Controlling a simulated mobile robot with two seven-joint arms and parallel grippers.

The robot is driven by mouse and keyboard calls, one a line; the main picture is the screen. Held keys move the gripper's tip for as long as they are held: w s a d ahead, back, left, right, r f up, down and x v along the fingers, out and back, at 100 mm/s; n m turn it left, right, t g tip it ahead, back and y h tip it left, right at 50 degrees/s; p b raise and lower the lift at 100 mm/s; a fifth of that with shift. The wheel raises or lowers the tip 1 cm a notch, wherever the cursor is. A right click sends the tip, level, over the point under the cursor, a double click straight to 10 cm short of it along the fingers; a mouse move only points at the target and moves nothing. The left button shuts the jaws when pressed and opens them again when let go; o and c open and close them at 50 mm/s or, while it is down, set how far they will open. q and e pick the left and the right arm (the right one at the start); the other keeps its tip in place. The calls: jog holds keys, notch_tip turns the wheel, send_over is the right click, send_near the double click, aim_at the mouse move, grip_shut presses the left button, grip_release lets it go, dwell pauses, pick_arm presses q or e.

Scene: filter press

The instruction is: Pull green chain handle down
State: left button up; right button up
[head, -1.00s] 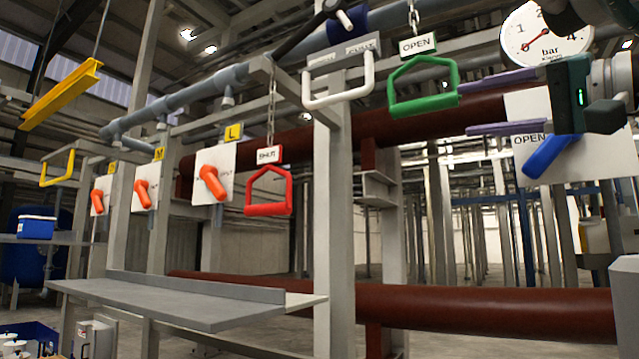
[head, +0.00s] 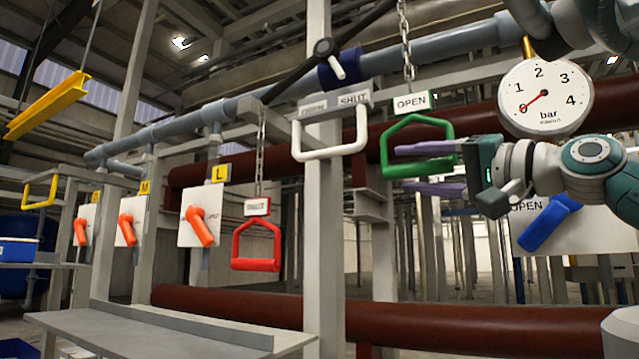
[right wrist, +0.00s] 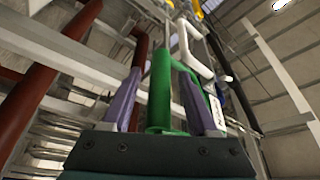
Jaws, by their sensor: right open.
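The green chain handle (head: 415,173) hangs from a chain under an OPEN tag (head: 411,103), right of the white handle (head: 331,152). My right gripper (head: 428,168) comes in from the right with its purple fingers spread, one above and one below the handle's bottom bar in the head view. In the right wrist view the green handle (right wrist: 160,90) stands between the two open fingers (right wrist: 162,105). I cannot tell whether the fingers touch it. My left gripper is not in view.
A red handle (head: 256,246) with a SHUT tag hangs to the left. A pressure gauge (head: 545,97) sits above my right arm, and a blue lever (head: 550,222) below it. A grey shelf (head: 160,335) and dark red pipe (head: 450,330) run low in front.

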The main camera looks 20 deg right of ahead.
jog(key=shift+c, duration=0.3)
grip_shut()
dwell(1.1)
